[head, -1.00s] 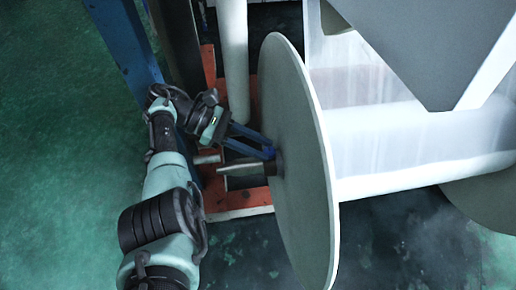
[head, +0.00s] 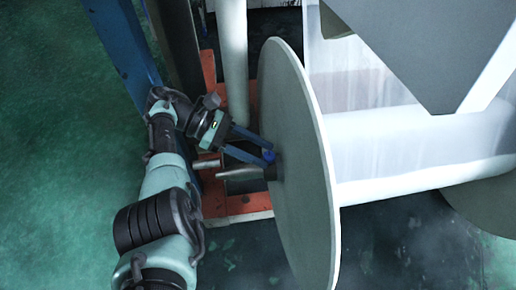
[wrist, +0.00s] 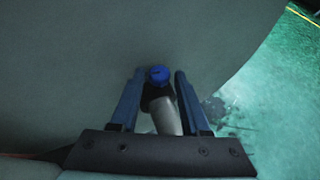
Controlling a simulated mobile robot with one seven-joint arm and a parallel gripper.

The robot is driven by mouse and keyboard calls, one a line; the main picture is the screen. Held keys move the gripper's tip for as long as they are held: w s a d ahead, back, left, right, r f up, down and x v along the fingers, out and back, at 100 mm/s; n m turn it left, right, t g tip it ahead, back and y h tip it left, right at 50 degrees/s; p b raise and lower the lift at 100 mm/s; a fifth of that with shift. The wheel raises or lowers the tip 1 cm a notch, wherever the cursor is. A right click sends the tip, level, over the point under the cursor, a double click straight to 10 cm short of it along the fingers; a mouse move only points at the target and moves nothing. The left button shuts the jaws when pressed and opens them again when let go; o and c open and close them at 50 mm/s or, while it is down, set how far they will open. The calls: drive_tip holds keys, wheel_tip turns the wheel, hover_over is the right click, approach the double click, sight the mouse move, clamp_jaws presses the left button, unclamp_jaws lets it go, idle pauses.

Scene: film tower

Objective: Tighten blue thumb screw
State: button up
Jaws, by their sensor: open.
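The blue thumb screw (wrist: 158,74) sits on a dark collar (wrist: 152,92) on the metal shaft in the wrist view. In the head view the blue thumb screw (head: 269,156) shows small at the hub of a large pale disc (head: 295,150). My gripper (head: 268,153) reaches in from the left, its blue fingers at the hub. In the wrist view my gripper (wrist: 158,73) is open, one finger on each side of the screw and collar. I see gaps on both sides, and the fingers hold nothing.
The metal shaft (head: 240,174) sticks out to the left of the disc. A white film roll (head: 400,140) lies right of the disc. A blue post (head: 125,50), a white pipe (head: 232,60) and an orange base (head: 240,206) stand behind. Green floor (head: 60,130) is free at left.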

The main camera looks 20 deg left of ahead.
wheel_tip(320, 180, up, 10)
drive_tip(key=p, duration=1)
drive_tip(key=f+n+t, duration=0.1)
drive_tip(key=f, duration=0.1)
drive_tip(key=f+n+t+b, duration=0.1)
drive_tip(key=f+t, duration=0.1)
drive_tip(key=f, duration=0.1)
drive_tip(key=s+f+n+t+b, duration=0.1)
drive_tip(key=f+t, duration=0.1)
drive_tip(key=f, duration=0.1)
drive_tip(key=s+f+n+t, duration=0.1)
drive_tip(key=f+n+t+y+b, duration=0.1)
drive_tip(key=t, duration=0.1)
drive_tip(key=s+f+n+t+y+b, duration=0.1)
drive_tip(key=shift+s+a+f, duration=0.2)
drive_tip(key=shift+s+a, duration=0.1)
drive_tip(key=shift+s, duration=0.05)
drive_tip(key=s+n+t+y+b, duration=0.3)
drive_tip(key=s+n+t+y, duration=0.4)
drive_tip(key=s, duration=0.4)
drive_tip(key=shift+n+g, duration=0.3)
drive_tip(key=b+x, duration=0.2)
drive_tip(key=x, duration=0.4)
drive_tip(key=b+x, duration=0.1)
drive_tip(key=x, duration=0.6)
drive_tip(key=shift+w+a+r+b, duration=0.1)
drive_tip(key=shift+a+r+b, duration=0.1)
drive_tip(key=shift+b, duration=0.2)
